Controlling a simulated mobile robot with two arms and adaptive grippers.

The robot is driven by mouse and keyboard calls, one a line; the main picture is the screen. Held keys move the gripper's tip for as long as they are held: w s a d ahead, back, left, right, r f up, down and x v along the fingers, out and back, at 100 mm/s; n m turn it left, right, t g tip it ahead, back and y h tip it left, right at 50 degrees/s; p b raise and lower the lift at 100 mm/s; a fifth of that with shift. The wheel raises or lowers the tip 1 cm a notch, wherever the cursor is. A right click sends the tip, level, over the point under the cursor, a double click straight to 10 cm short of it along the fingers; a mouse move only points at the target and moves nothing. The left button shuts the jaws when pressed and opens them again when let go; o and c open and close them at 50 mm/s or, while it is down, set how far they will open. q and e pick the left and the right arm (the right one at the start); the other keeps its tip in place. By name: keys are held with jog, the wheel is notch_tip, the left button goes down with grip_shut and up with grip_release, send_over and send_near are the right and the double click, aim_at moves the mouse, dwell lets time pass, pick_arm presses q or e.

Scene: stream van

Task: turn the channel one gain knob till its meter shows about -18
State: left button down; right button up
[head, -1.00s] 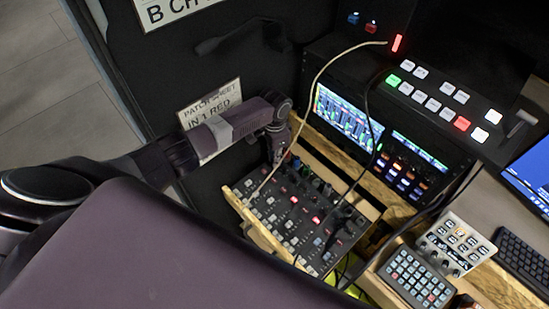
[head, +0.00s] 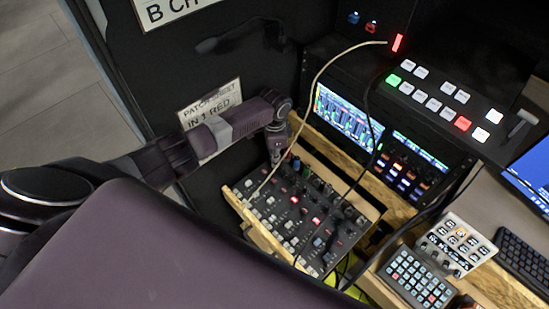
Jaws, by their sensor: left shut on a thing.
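The audio mixer (head: 290,240) lies in a wooden-edged frame, with rows of small knobs and lit buttons. My left gripper (head: 275,163) points down at the mixer's back left corner, where the first channel's top knobs are. It is shut on a small knob there, which is mostly hidden by the fingers; I take it to be the channel one gain knob. The meter screen (head: 347,118) stands behind the mixer and shows several coloured bars; its numbers are too small to read. My right gripper is not in view.
A pale cable (head: 318,82) and a dark cable (head: 366,130) run across the mixer. A video switcher (head: 440,95) stands at the back right. A keypad (head: 418,278) and a white controller (head: 456,243) sit at the right. A patch sheet (head: 212,108) hangs on the wall behind my arm.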

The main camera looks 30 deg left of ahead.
pick_arm(q)
jog(key=c, duration=2)
grip_release()
jog(key=shift+f, duration=0.1)
jog(key=shift+o, duration=0.2)
notch_tip(320, 180, up, 12)
